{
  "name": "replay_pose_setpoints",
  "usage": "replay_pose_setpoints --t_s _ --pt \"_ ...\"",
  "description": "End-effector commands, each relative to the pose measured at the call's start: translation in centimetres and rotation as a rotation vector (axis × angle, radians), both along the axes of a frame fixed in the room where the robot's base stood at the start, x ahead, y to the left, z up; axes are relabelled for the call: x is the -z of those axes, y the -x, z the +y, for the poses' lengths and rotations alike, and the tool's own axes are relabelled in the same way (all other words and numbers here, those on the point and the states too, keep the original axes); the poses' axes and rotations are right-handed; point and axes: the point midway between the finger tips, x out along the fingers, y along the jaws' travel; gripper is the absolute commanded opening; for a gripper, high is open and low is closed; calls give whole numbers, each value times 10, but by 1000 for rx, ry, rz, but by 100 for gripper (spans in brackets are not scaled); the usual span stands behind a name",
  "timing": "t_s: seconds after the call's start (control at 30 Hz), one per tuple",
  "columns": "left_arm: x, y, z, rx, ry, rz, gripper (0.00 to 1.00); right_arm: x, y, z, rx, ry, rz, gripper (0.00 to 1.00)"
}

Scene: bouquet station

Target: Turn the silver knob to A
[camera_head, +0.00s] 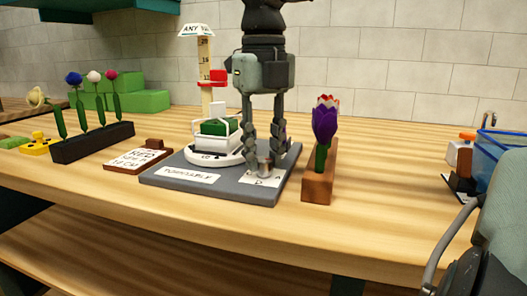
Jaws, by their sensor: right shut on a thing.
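The silver knob (264,168) stands on the front right part of a grey base (215,197), beside a white label (259,181) with small letters; an A seems to be at its right side. My right gripper (265,160) comes straight down from above, with its two fingers on either side of the knob, shut on it. Which letter the knob points at is too small to tell. My left gripper is not in view.
On the base, a white holder (213,142) with a green block stands before a scale post (206,75) with a red slider. A wooden block (318,186) with a purple flower is close on the right. A dark flower rack (92,142) stands left; a blue bin (503,150) is far right.

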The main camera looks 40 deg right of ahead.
Motion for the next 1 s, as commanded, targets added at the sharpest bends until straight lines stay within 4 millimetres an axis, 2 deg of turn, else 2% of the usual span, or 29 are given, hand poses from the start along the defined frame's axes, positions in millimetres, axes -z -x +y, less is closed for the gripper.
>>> replay_pose_setpoints --t_s 0.27,0.3,0.47,0.8,0.87,1.0 --pt "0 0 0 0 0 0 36 -1 -1 0 1 1 -3 0" --pt "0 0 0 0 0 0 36 -1 -1 0 0 1 -4 28" --pt "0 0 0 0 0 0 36 -1 -1 0 0 1 -3 48" --pt "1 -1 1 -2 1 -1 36 -3 0 0 -1 1 -2 48" --pt "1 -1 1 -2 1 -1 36 -9 -1 0 0 0 -4 48" --pt "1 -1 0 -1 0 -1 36 -32 -1 0 1 2 -5 48"
